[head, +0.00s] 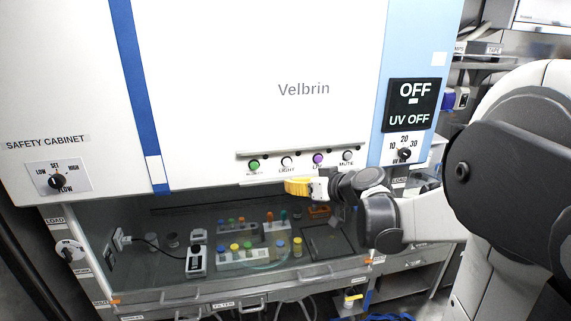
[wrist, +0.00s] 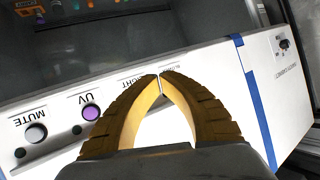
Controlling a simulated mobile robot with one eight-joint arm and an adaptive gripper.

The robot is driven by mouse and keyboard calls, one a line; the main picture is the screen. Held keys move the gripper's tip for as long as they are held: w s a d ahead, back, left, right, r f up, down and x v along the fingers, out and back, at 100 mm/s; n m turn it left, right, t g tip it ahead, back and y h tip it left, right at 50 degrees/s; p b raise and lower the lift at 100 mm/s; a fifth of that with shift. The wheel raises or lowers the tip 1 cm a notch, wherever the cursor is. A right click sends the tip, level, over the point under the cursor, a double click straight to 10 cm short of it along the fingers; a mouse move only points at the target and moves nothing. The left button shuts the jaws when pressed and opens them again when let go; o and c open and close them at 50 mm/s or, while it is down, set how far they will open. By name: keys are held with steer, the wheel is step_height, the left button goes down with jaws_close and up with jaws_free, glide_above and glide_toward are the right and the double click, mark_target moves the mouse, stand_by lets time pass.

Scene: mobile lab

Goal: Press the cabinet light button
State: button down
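The light button (head: 286,161) is a round white button on the cabinet's front strip, second from the left above the "LIGHT" label. My gripper (head: 288,187) has yellow fingers and appears just below the button row, near the light button, in the head view. In the wrist view my gripper (wrist: 160,76) is shut and empty, its ribbed fingertips meeting at the top. They partly cover the upside-down "LIGHT" label, and the light button itself is hidden behind the fingers. I cannot tell how far the fingertips stand off the panel.
A green button (head: 254,164), a purple UV button (head: 318,158) and a mute button (head: 347,155) share the strip. A dark display (head: 411,104) reads "OFF" and "UV OFF". Below the panel, the cabinet opening holds tube racks (head: 239,259). A knob (head: 404,154) sits at right.

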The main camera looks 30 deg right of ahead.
glide_toward(278, 168)
steer(key=shift+a+b+x, duration=0.2)
steer(key=shift+x, duration=1)
steer(key=shift+a+b+x, duration=0.15)
steer(key=shift+a+x, duration=0.05)
steer(key=shift+x, duration=1.05)
steer(key=shift+s+f, duration=0.15)
steer(key=shift+f, duration=0.05)
steer(key=shift+w+d, duration=0.1)
steer(key=shift+w, duration=0.3)
steer(key=shift+w+d+b, duration=0.15)
steer(key=shift+w+b, duration=0.2)
steer(key=shift+w, duration=0.1)
steer(key=shift+s, duration=0.1)
steer(key=shift+s+a, duration=0.25)
steer(key=shift+s, duration=0.55)
steer(key=s, duration=0.2)
steer(key=s+a, duration=0.1)
steer(key=s, duration=0.1)
steer(key=shift+s+a, duration=0.2)
steer(key=shift+s, duration=0.2)
